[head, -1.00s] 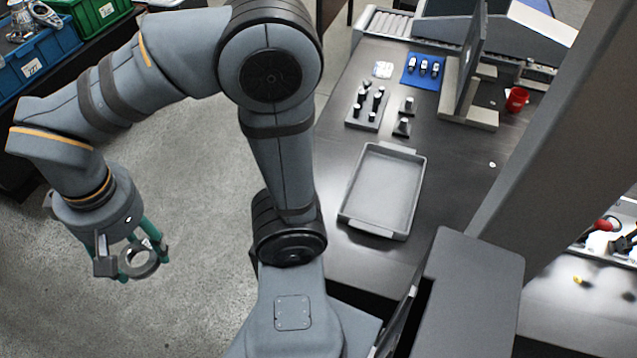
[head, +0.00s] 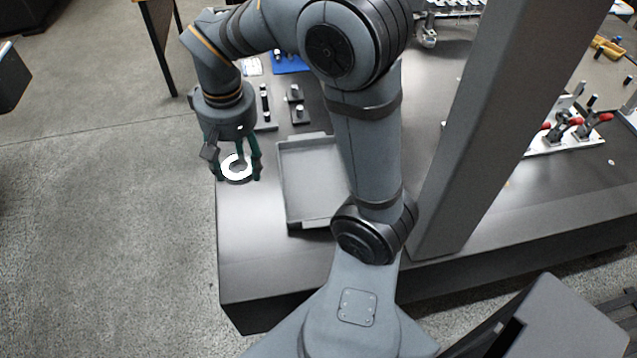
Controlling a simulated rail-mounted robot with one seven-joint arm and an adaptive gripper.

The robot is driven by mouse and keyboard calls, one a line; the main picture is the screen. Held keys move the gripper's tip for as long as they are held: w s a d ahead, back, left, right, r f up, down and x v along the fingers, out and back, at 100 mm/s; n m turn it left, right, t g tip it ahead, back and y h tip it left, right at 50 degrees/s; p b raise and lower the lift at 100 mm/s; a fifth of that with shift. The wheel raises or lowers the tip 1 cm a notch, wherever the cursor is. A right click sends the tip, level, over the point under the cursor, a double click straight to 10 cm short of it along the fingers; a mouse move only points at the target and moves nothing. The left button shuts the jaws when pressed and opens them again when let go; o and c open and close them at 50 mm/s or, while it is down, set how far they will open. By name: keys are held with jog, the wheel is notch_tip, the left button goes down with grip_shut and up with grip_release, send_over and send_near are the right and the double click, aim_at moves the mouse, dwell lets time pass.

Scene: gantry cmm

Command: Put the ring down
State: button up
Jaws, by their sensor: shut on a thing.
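The ring (head: 236,168) is metallic, with a bright white glare on its face. My gripper (head: 238,166) is shut on the ring, with green fingers on either side of it. In the head view they appear over the left edge of the dark table (head: 255,255), left of the grey tray (head: 281,190). I cannot tell how high the ring is above the table. The tray looks empty, and my arm hides its right part.
Small dark blocks with pale pegs (head: 298,113) stand behind the tray. A blue mat (head: 290,64) lies farther back. My arm and a thick grey post (head: 500,130) block the view to the right. The table's front left corner is bare.

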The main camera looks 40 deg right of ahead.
jog(key=w+d+f+m+b, duration=0.1)
jog(key=w+d+f+m, duration=0.2)
jog(key=d, duration=0.7)
jog(key=w+d+f+b, duration=0.15)
jog(key=d+f, duration=0.35)
jog(key=d, duration=0.5)
jog(key=s+d+f+m, duration=0.1)
jog(key=s+d+f, duration=0.15)
jog(key=d, duration=0.45)
jog(key=s+d+f+m, duration=0.1)
jog(key=d+f, duration=0.3)
jog(key=d, duration=0.3)
send_over(315, 182)
jog(key=shift+h, duration=0.3)
notch_tip(315, 182, down, 7)
jog(key=shift+s+a+r, duration=0.1)
jog(key=shift+s+r, duration=0.05)
jog(key=shift+r, duration=0.05)
jog(key=shift+f, duration=1.95)
jog(key=shift+f, duration=0.1)
jog(key=o, duration=1.5)
jog(key=shift+o, duration=0.2)
